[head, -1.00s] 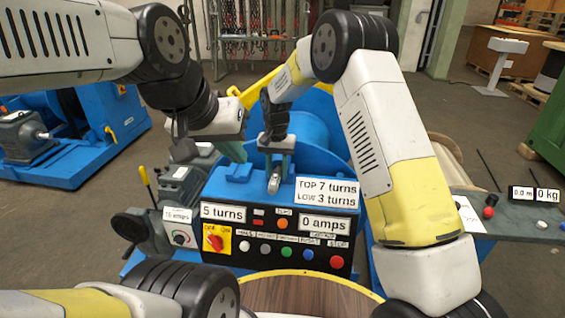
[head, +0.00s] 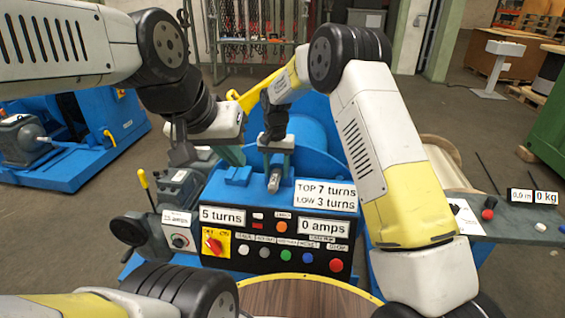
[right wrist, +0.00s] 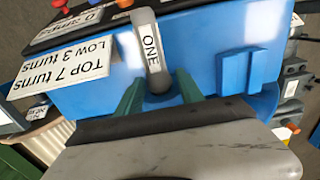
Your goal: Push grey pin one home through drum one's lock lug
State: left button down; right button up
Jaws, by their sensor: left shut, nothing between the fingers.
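Grey pin one (right wrist: 152,50), with a white label reading ONE, stands out at the top of the blue housing, and its pale end also shows in the head view (head: 274,183). My right gripper (right wrist: 160,84) has its green fingers on both sides of the pin. I cannot tell whether they press on it. My right gripper (head: 275,160) is above the console in the head view. My left gripper (head: 232,156) is shut and empty, just left of it. Blue drum one (head: 308,130) is behind. The lock lug and the pin's far end are hidden.
The console (head: 275,255) with buttons and displays is in front, below the grippers. A yellow-handled lever (head: 144,180) and grey motor parts stand to its left. A dark side bench (head: 515,228) with small knobs is at the right. A blue block (right wrist: 240,72) sits beside the pin.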

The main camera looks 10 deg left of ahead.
aim_at(277, 169)
jog(key=shift+o, duration=0.5)
jog(key=shift+w+d, duration=0.1)
jog(key=shift+d, duration=0.05)
jog(key=shift+r, duration=0.2)
notch_tip(277, 169, up, 7)
jog(key=shift+r, duration=0.2)
jog(key=shift+c, duration=0.2)
